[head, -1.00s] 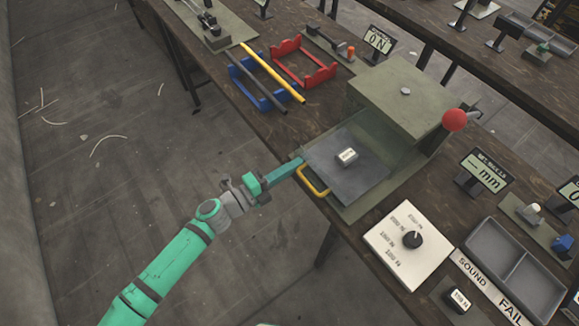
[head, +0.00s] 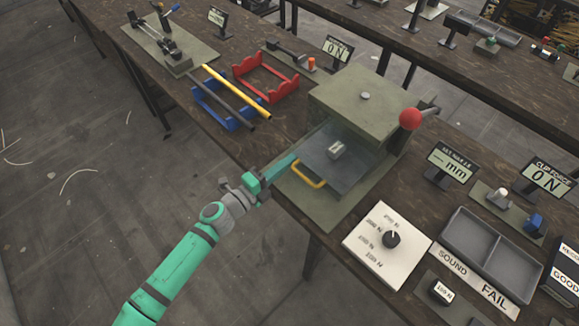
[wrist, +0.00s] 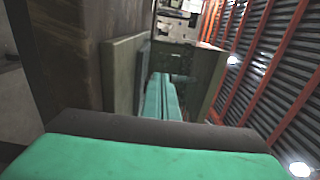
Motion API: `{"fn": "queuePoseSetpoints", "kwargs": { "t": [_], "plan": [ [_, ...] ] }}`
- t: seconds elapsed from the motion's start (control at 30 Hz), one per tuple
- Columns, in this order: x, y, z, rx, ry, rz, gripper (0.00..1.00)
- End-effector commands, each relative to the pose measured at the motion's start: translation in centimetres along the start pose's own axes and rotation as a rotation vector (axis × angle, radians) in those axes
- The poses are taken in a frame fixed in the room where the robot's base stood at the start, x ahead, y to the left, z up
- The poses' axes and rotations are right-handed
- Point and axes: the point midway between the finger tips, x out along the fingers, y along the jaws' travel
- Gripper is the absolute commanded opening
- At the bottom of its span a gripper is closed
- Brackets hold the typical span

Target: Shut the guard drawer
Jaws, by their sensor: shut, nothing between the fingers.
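The guard drawer (head: 345,172) is a dark grey sliding plate with a yellow handle (head: 308,175) at its front edge. It sits part-way under the green press block (head: 367,100), with its front still out over the base plate. A small pale labelled block (head: 337,150) lies on the drawer. My gripper (head: 294,159) is shut and empty, its teal fingers reaching to the drawer's front left edge beside the handle. I cannot tell whether the tips touch the drawer. The wrist view shows the closed fingers (wrist: 162,98) pointing towards the press.
A red ball knob (head: 410,118) is on the press's right side. A white dial box (head: 375,250) and grey two-part tray (head: 465,262) stand to the right. Blue (head: 215,112) and red (head: 245,68) racks with rods stand to the left. Floor is free in front of the bench.

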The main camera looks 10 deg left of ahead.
Motion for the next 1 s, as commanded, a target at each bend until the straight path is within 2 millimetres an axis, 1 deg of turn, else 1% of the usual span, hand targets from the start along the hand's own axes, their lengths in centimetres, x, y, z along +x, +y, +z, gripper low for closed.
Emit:
{"fn": "queuePoseSetpoints", "kwargs": {
  "t": [0.33,0.47,0.67,0.87,1.0],
  "plan": [
    [-0.1,0.0,0.0,0.0,-0.001,0.0,0.0],
    [-0.6,0.0,0.2,0.0,-0.001,0.0,0.0],
    [-2.9,0.0,0.5,0.001,0.003,0.0,0.0],
    [-6.8,0.0,0.4,0.001,0.006,0.0,0.0],
    [-9.8,0.0,0.7,0.001,-0.004,0.002,0.0]
  ]
}}
